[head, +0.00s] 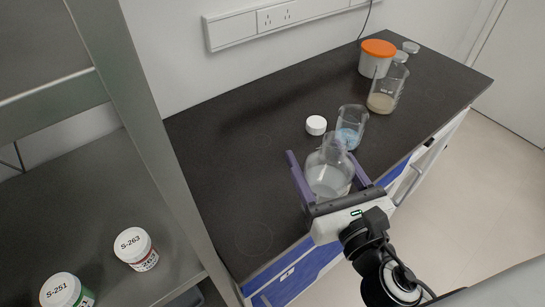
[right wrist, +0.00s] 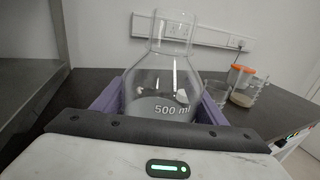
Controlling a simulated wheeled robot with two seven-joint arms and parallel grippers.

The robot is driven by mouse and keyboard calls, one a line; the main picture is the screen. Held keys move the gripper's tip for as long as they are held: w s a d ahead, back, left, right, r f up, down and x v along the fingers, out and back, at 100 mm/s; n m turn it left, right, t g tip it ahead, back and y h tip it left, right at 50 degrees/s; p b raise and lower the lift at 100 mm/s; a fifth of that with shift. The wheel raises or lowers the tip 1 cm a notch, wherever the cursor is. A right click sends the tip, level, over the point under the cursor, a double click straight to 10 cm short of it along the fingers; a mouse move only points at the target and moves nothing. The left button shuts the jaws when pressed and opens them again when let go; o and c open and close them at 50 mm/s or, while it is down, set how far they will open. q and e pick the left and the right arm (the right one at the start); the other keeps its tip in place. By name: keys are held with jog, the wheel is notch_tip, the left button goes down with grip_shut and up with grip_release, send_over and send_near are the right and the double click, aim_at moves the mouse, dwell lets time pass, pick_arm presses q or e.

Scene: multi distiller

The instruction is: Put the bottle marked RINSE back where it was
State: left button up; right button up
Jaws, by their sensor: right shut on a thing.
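A clear glass bottle (head: 328,178) with pale cloudy liquid and an open neck is between the purple fingers of my right gripper (head: 321,160), near the counter's front edge. In the right wrist view the bottle (right wrist: 163,80) shows "500 ml" and stands about upright; no RINSE mark is readable on it. The right gripper (right wrist: 160,105) is shut on its body. Its base is hidden by the gripper, so I cannot tell whether it touches the counter. A white cap (head: 316,125) lies on the counter just behind the bottle. My left gripper is not in view.
Farther back are a beaker with tan liquid (head: 386,90) and an orange-lidded tub (head: 376,60). Jars S-263 (head: 135,248) and S-251 (head: 66,291) sit left of a metal post (head: 150,120). The counter's left part (head: 225,165) is clear.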

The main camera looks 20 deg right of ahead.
jog(key=w+a+r+n+y+b, duration=0.1)
jog(key=w+a+r+b, duration=0.15)
jog(key=w, duration=0.55)
jog(key=w+a+r+n+y+b, duration=0.1)
jog(key=w+a+r+y+b, duration=0.15)
jog(key=w, duration=0.45)
pick_arm(q)
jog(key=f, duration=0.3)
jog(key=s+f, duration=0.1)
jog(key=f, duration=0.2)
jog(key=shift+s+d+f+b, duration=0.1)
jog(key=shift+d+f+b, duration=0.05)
jog(key=shift+b, duration=0.2)
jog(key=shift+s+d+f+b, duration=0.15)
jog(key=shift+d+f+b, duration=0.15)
jog(key=shift+b, duration=0.3)
pick_arm(e)
jog(key=shift+h, duration=0.35)
jog(key=shift+w+d+f, duration=0.1)
jog(key=shift+w+f, duration=0.05)
jog(key=shift+f, duration=4.2)
jog(key=shift+f, duration=0.2)
jog(key=o, duration=1.7)
jog(key=shift+f, duration=0.1)
